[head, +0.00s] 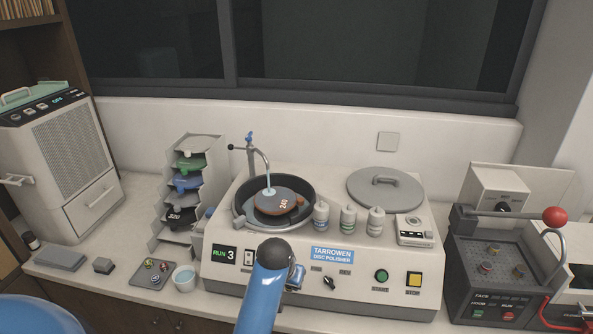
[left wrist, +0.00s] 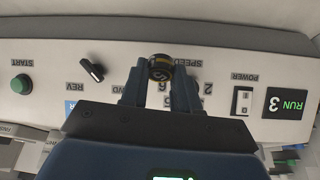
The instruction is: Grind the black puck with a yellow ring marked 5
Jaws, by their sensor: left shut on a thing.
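The gripper is in front of the polisher's panel, by the SPEED and FWD/REV labels. The disc polisher (head: 225,286) has an open bowl (head: 307,183) with an orange-brown disc marked 240 (head: 282,201). Water runs from the tap (head: 262,157) onto it. The display (head: 224,254) reads RUN 3. My right gripper is not seen.
Several bottles (head: 348,220) and a small gauge (head: 413,231) stand on the polisher, right of the bowl. A grey lid (head: 386,188) lies behind them. A disc rack (head: 200,142), puck tray (head: 148,281) and cup (head: 184,279) are left. A press (head: 499,262) stands right.

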